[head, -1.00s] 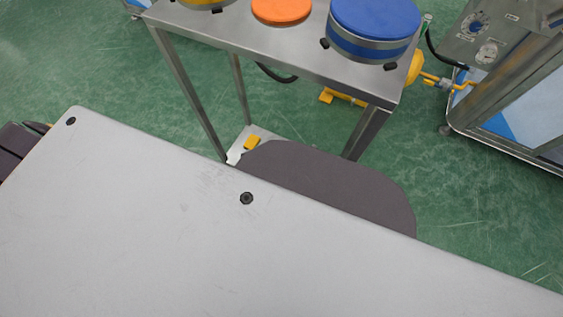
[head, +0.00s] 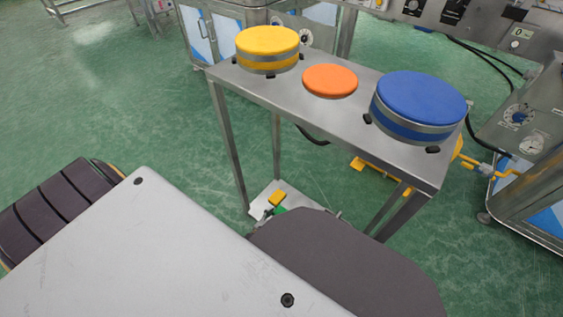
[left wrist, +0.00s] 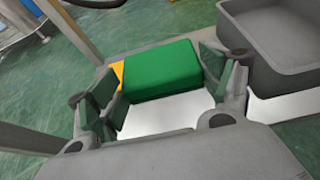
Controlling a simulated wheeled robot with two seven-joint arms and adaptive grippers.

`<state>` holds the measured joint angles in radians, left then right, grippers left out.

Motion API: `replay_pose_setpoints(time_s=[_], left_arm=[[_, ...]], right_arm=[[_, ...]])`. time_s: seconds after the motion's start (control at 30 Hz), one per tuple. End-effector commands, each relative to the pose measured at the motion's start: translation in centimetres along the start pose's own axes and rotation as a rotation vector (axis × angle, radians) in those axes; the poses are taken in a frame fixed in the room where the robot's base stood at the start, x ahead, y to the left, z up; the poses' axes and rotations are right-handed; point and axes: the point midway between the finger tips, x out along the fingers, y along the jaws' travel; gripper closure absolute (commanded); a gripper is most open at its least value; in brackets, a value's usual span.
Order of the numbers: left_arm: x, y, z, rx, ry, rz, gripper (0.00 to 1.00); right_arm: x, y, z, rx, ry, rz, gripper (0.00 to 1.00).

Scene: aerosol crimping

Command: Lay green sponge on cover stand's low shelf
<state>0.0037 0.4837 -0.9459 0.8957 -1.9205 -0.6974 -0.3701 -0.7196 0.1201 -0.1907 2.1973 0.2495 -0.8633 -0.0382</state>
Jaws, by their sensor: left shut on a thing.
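The green sponge (left wrist: 160,71) is between the fingers of my left gripper (left wrist: 158,88) in the left wrist view, over the low shelf (left wrist: 165,117) of the cover stand. I cannot tell whether the sponge touches the shelf. In the head view the low shelf (head: 258,203) shows between the stand's legs. A small bit of green and of my left gripper (head: 274,212) shows there, mostly hidden behind my own body. A yellow block (head: 277,198) lies on the shelf. It also shows beside the sponge in the left wrist view (left wrist: 118,71). My right gripper is out of view.
The stand's top (head: 300,98) carries a yellow round cover (head: 267,47), an orange disc (head: 330,80) and a blue round cover (head: 418,103). Its legs frame the shelf. A grey bin (left wrist: 280,45) is close on the right in the left wrist view.

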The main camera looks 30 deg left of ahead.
Motion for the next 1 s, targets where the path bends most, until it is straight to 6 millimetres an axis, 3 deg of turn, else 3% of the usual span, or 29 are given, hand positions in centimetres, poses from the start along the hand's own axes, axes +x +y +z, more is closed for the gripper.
replay_pose_setpoints(time_s=[0.4, 1.0], left_arm=[[1.4, 0.0, -3.5, 0.001, 0.001, 0.000, 0.33], [1.6, 0.1, -4.0, 0.001, 0.000, 0.001, 0.33]], right_arm=[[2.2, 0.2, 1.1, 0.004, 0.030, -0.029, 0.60], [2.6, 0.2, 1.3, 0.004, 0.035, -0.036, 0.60]])
